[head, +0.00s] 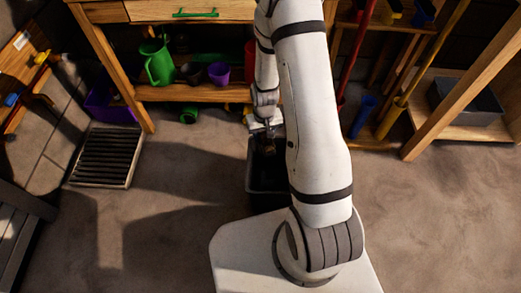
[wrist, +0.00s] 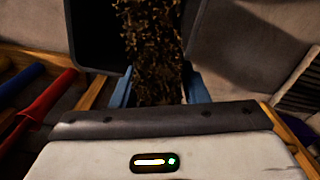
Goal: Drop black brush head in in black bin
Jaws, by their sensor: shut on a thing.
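My gripper (head: 268,128) is above the black bin (head: 250,181), in the shade in front of the wooden shelf. In the wrist view my gripper's blue fingers (wrist: 158,88) are shut on the black brush head (wrist: 152,45), which looks dark with brown-yellow speckled bristles. The brush head shows only as a small dark shape below the gripper in the head view (head: 268,147). The black bin fills the space behind the brush head in the wrist view (wrist: 92,38). My arm covers the bin's right part in the head view. I cannot tell whether the brush head touches the bin.
A wooden shelf (head: 200,93) behind the bin holds a green jug (head: 158,63) and several cups. A slatted grey tray (head: 106,156) lies to the left. A red handle (head: 357,50) and a yellow handle (head: 425,68) lean at the right. The front floor is clear.

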